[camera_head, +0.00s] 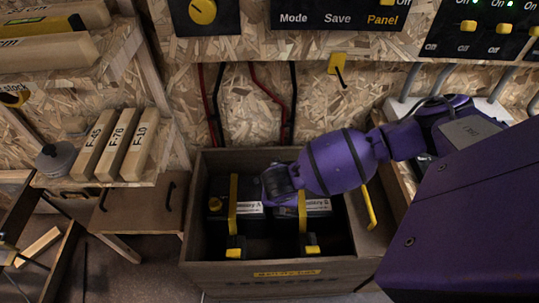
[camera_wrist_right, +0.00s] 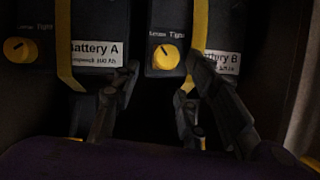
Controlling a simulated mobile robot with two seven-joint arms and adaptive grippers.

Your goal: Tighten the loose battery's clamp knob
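Battery A (camera_head: 249,211) and battery B (camera_head: 318,207) sit side by side in the wooden battery box (camera_head: 270,272), each under a yellow strap. Battery A's yellow knob (camera_head: 214,203) shows at its left; it also shows in the right wrist view (camera_wrist_right: 17,50). Battery B's yellow knob (camera_wrist_right: 167,57), below a "Loose Tight" label, has a dark pointer line toward its upper left. My right gripper (camera_wrist_right: 163,68) is open, its dark fingers on either side of battery B's knob; contact cannot be told. My arm hides that knob in the head view. My left gripper is not in view.
A yellow bar (camera_head: 368,208) stands at the box's right side. Red and black cables (camera_head: 268,90) run down the wall behind. Labelled wooden blocks (camera_head: 115,146) stand on a shelf at left. The box walls and straps closely surround the gripper.

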